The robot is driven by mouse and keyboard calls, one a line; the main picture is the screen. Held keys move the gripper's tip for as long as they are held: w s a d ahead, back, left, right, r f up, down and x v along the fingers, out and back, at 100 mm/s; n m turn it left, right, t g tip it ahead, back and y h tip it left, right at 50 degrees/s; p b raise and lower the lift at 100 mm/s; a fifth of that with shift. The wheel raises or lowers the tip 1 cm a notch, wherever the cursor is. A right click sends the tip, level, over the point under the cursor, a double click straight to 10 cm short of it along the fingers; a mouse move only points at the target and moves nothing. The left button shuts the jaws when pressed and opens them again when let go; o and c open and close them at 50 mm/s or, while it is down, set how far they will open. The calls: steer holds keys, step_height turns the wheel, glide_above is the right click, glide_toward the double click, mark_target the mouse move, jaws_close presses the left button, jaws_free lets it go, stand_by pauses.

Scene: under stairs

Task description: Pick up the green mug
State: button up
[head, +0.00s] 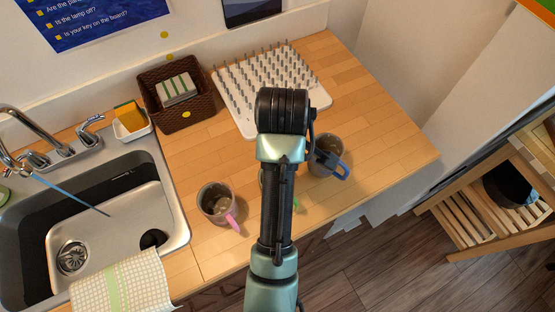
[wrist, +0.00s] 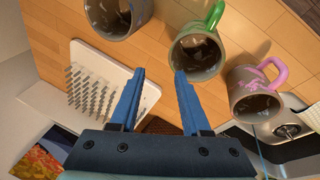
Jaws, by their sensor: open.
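The green mug is a grey-brown mug with a green handle in the wrist view (wrist: 196,54). It stands on the wooden counter between two similar mugs, its opening facing my camera. In the head view my arm hides most of it, and only a bit of its green handle (head: 295,202) shows. My gripper (wrist: 160,73) is open, its blue fingers apart and nothing between them. The mug appears just beyond and right of the fingertips in the wrist view; I see no contact. My fingers are hidden in the head view.
A pink-handled mug (head: 214,197) stands left of my arm, a blue-handled mug (head: 326,157) right. A white peg rack (head: 236,110) and brown basket (head: 153,108) are behind. The sink (head: 182,232) is at left. Clear counter (head: 390,140) lies right.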

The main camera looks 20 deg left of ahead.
steer(key=s+r+n+g+h+p, duration=0.1)
steer(key=s+r+n+g+p, duration=0.15)
steer(key=s+p, duration=0.3)
steer(key=shift+g, duration=0.35)
steer(key=f, duration=0.2)
steer(key=f+b, duration=0.1)
steer(key=f, duration=0.2)
steer(key=s+f+b, duration=0.1)
steer(key=f, duration=0.2)
steer(key=shift+d, duration=0.15)
steer(key=shift+m, duration=0.25)
steer(key=f, duration=0.3)
steer(key=f+p, duration=0.1)
steer(key=shift+s+a+f, duration=0.15)
steer(key=shift+s+a, duration=0.05)
steer(key=shift+s, duration=0.05)
steer(key=shift+f, duration=0.5)
jaws_close()
steer(key=shift+s, duration=0.1)
